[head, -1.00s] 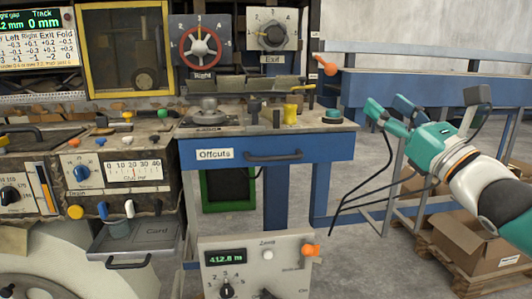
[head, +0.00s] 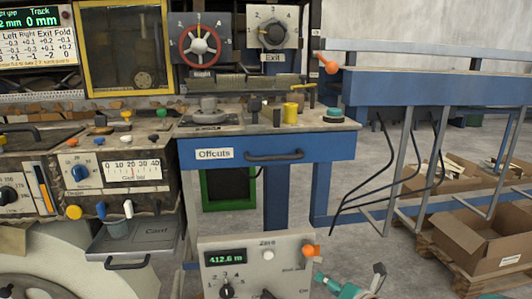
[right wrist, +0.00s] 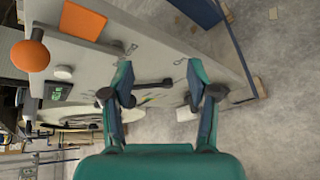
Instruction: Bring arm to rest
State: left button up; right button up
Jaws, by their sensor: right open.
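My right gripper (head: 350,278) shows at the bottom edge of the head view, low in front of the grey counter box (head: 258,262). Its teal fingers are apart and empty. The rest of that arm is mostly cut off by the frame. In the right wrist view the open fingers (right wrist: 158,82) point at a pale panel beside a grey floor, with nothing between them. My left gripper is in neither view.
An orange-tipped lever (head: 308,250) on the counter box is close to my right gripper. The blue-fronted Offcuts drawer (head: 215,154) is above it. Open cardboard boxes (head: 485,240) stand at right. Bare floor (head: 385,255) lies between.

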jog(key=s+a+f+m+g, duration=0.25)
jog(key=s+f+m, duration=0.45)
jog(key=f, duration=0.4)
jog(key=s+a+f+m+g, duration=0.1)
jog(key=s+f+m+g, duration=0.35)
jog(key=s+f, duration=0.55)
jog(key=s+f+m+g+h, duration=0.1)
jog(key=s+f+m+g, duration=0.15)
jog(key=s+m, duration=0.7)
jog(key=s+f+m+g+h, duration=0.15)
jog(key=s+f+m, duration=0.25)
jog(key=s+m, duration=0.55)
notch_tip(320, 180, up, 24)
jog(key=w+m+p, duration=0.2)
jog(key=p, duration=2.1)
jog(key=shift+w+a+f+g+y+p, duration=0.2)
jog(key=shift+a+g+y+p, duration=0.1)
jog(key=shift+a+y, duration=0.15)
jog(key=shift+f, duration=0.1)
